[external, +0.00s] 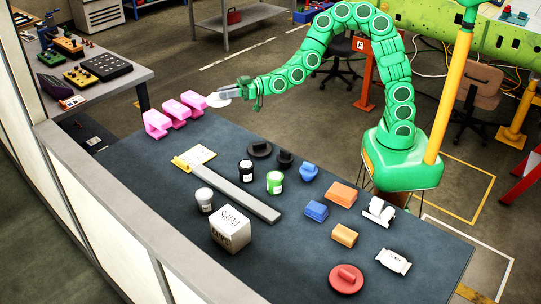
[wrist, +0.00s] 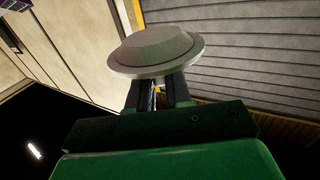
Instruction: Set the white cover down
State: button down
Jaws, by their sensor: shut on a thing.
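The white cover (external: 218,101) is a round, shallow lid held out at the end of my green arm, over the far end of the dark table. In the wrist view the cover (wrist: 157,52) fills the upper middle, its rim tilted slightly. My gripper (external: 236,93) is shut on it; the two dark fingers (wrist: 152,92) meet its underside in the wrist view. The part of the cover between the fingers is hidden. In the external view the cover appears just right of the pink blocks; its height above the table is hard to tell.
Pink blocks (external: 174,115) stand at the table's far left. A grey bar (external: 233,188), cups (external: 275,182), dark lids (external: 260,149), a clips box (external: 231,229), coloured blocks (external: 341,193) and a red lid (external: 346,279) occupy the middle and right. The dark table (external: 130,165) is bare at left.

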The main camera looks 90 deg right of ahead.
jog(key=shift+f, duration=0.1)
dwell(0.5)
jog(key=s+d+f+y, duration=0.1)
jog(key=s+d+f, duration=0.1)
jog(key=f, duration=0.4)
jog(key=s+d+f+n, duration=0.1)
jog(key=s+d+f, duration=0.2)
jog(key=d+f, duration=0.1)
jog(key=shift+d+f+g+y, duration=0.15)
jog(key=shift+f+g+y, duration=0.2)
jog(key=shift+f, duration=0.55)
jog(key=shift+f, duration=4.8)
jog(key=shift+f, duration=0.2)
jog(key=c, duration=1.1)
grip_release()
jog(key=shift+o, duration=0.2)
